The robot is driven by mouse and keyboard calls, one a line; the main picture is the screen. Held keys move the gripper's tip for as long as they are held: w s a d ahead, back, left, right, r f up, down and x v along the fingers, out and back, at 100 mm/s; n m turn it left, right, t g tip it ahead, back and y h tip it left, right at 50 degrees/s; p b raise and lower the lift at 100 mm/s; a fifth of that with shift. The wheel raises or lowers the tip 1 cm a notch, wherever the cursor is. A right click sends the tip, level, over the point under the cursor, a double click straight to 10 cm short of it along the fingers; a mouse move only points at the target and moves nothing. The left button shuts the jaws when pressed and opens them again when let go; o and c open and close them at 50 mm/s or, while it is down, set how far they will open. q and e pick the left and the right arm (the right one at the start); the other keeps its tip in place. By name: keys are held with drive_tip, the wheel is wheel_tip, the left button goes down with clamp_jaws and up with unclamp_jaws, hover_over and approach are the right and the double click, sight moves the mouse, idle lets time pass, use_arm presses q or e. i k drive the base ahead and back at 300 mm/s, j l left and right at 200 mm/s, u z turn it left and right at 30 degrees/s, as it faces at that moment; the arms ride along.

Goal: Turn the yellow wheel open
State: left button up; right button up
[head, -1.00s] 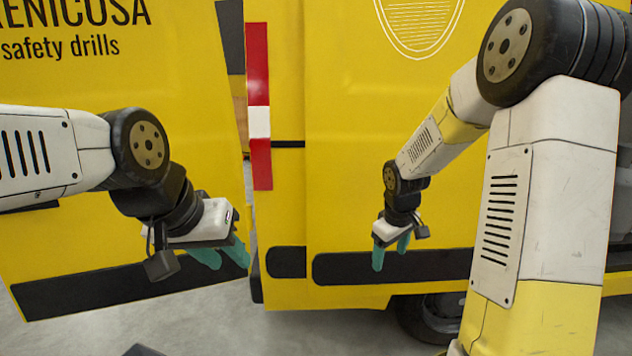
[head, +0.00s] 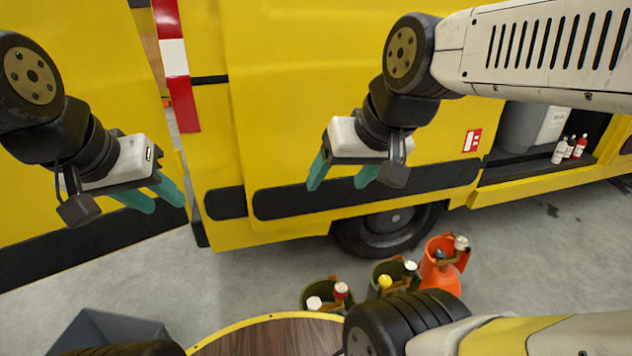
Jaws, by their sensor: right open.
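No yellow wheel can be made out for certain in the head view.
A yellow van (head: 300,80) fills the back, with an open side bay holding small bottles (head: 568,148). Two dark containers (head: 318,290) and an orange one (head: 440,272) stand beyond a yellow-rimmed wooden top (head: 265,338). A grey bin (head: 105,335) is lower left.

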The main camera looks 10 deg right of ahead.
sight(384, 280)
drive_tip(key=k+l+z, duration=0.1)
drive_tip(key=l+z, duration=0.55)
drive_tip(key=z, duration=0.25)
drive_tip(key=k+l, duration=0.05)
